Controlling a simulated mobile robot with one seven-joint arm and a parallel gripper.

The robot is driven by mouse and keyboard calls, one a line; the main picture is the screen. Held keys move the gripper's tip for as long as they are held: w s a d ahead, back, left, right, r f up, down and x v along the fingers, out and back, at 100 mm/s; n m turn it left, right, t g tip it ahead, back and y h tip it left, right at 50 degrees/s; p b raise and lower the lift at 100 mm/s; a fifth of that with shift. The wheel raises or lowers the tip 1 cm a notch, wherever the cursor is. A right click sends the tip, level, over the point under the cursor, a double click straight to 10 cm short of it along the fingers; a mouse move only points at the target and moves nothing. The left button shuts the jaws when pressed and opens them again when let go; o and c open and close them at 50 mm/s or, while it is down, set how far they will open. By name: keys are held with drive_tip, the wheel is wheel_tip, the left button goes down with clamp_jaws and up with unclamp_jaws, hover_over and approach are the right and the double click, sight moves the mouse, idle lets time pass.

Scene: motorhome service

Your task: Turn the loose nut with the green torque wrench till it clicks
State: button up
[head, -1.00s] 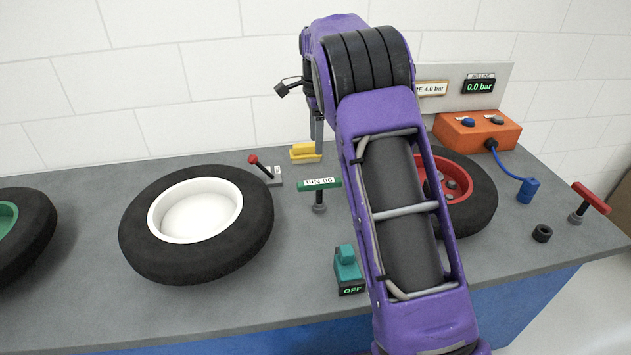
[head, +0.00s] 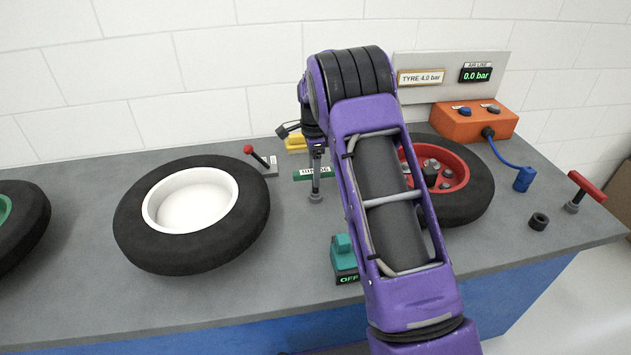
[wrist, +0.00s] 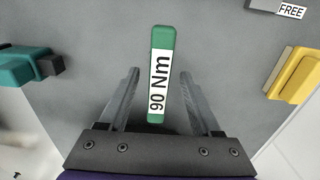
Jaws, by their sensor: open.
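The green torque wrench (head: 328,174), labelled 90 Nm, stands on the bench left of my arm. In the wrist view its green handle (wrist: 162,45) lies between the two fingers of my gripper (wrist: 158,95), which are open and apart from it. In the head view my gripper (head: 316,172) points down over the wrench and partly covers its label. The wheel with the red rim (head: 462,178) lies right of my arm, with several nuts (head: 446,174) on it. My arm hides its left part, and I cannot tell which nut is loose.
A white-rimmed wheel (head: 150,240) lies to the left. A teal switch box (head: 344,260) marked OFF stands near the front. A yellow block (head: 295,144) and red-knobbed lever (head: 262,159) are behind. An orange box (head: 473,124), black ring (head: 538,221) and red-handled tool (head: 587,187) are right.

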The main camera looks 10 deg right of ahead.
sight(316, 192)
wheel_tip(316, 192, down, 4)
drive_tip(key=shift+d+f, duration=0.15)
drive_tip(key=shift+f, duration=0.1)
clamp_jaws()
drive_tip(key=shift+r, duration=0.1)
